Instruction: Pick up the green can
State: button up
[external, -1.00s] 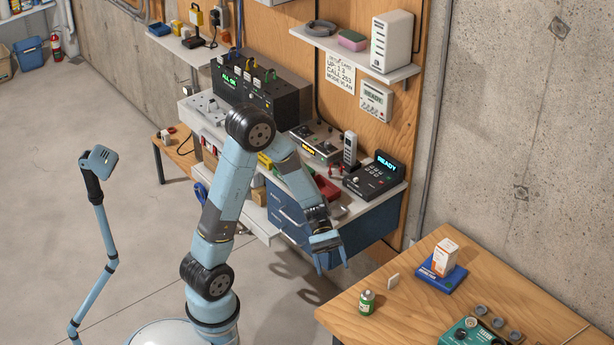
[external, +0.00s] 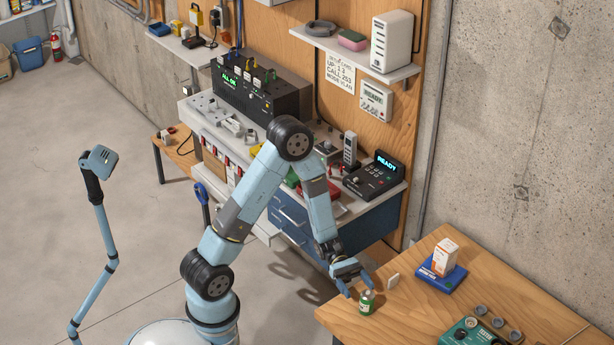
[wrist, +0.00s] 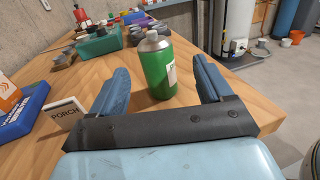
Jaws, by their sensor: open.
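The green can (external: 366,303) stands upright near the left corner of the wooden table (external: 420,318). It has a silver top and a pale label patch. In the wrist view the can (wrist: 157,68) stands just beyond and between my two blue fingers. My gripper (external: 358,285) is open and empty, close to the can at the table's edge. In the wrist view my gripper (wrist: 158,88) has its fingers spread wider than the can. I cannot tell whether a finger touches the can.
A white card (external: 393,281) marked PORCH in the wrist view (wrist: 64,112) stands near the can. A white and orange box (external: 445,258) sits on a blue base (external: 441,278) farther back. A teal device (external: 468,332) is to the right. Bare table lies between them.

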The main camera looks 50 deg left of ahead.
aim_at(371, 303)
jog(key=shift+w+x, duration=0.15)
jog(key=shift+x, duration=1.85)
jog(key=shift+w+x, duration=0.1)
jog(key=shift+x, duration=1.85)
jog(key=shift+d+r, duration=0.1)
jog(key=shift+c, duration=0.4)
jog(key=c, duration=1)
